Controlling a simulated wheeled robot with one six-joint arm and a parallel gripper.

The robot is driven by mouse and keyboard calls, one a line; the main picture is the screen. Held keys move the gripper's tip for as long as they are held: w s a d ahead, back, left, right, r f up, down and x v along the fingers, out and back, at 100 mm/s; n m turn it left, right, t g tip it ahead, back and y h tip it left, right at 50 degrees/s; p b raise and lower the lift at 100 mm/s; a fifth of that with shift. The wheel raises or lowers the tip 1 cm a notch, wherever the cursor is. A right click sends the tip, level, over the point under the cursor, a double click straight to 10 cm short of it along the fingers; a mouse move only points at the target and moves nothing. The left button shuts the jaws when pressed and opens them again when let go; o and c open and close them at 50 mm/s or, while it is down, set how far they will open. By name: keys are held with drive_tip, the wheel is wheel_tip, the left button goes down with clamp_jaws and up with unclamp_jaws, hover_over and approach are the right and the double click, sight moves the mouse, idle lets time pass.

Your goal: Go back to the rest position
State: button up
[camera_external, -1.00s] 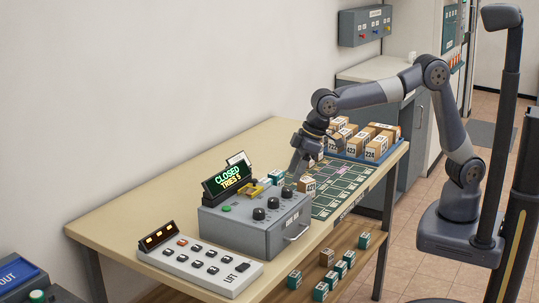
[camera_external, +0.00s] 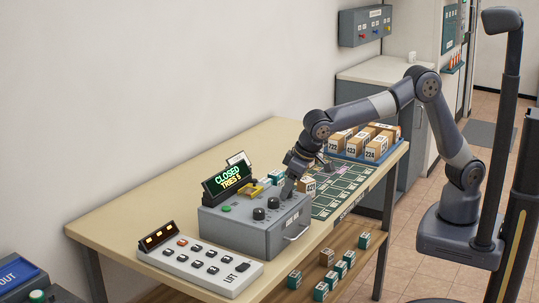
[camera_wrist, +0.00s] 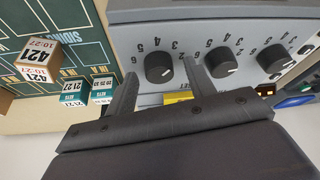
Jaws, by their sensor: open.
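My gripper (camera_external: 288,188) is low over the right end of the grey control box (camera_external: 250,228) on the table. It covers much of the rightmost black knob in the external view. In the wrist view my gripper (camera_wrist: 160,75) is open, its two fingers apart with that knob (camera_wrist: 158,68) between them. I cannot tell whether the fingers touch it. No object is held. The middle knob (camera_wrist: 221,62) and a third knob (camera_wrist: 274,57) stand clear beside it. My arm is bent and reaches over the table.
A carton marked 421 (camera_external: 307,186) stands right of the control box, near small teal boxes (camera_external: 277,177). A sign (camera_external: 228,179) reads "CLOSED TRIES 5". A blue tray (camera_external: 350,155) of cartons is farther back.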

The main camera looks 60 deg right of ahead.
drive_tip(key=m+h, duration=0.1)
drive_tip(key=m, duration=0.1)
drive_tip(key=shift+a+m, duration=0.15)
drive_tip(key=shift+m, duration=0.15)
drive_tip(key=shift+s+r, duration=0.1)
drive_tip(key=shift+r, duration=0.2)
drive_tip(key=s+r+p, duration=0.2)
drive_tip(key=r, duration=0.3)
drive_tip(key=s+d+r+p, duration=0.1)
drive_tip(key=r+p, duration=0.2)
drive_tip(key=r, duration=0.2)
drive_tip(key=s+d+r+y+p, duration=0.1)
drive_tip(key=s+r+p, duration=0.1)
drive_tip(key=r, duration=0.3)
drive_tip(key=shift+s+d+r+p, duration=0.2)
drive_tip(key=shift+s+d+p, duration=0.05)
drive_tip(key=shift+s+p, duration=0.05)
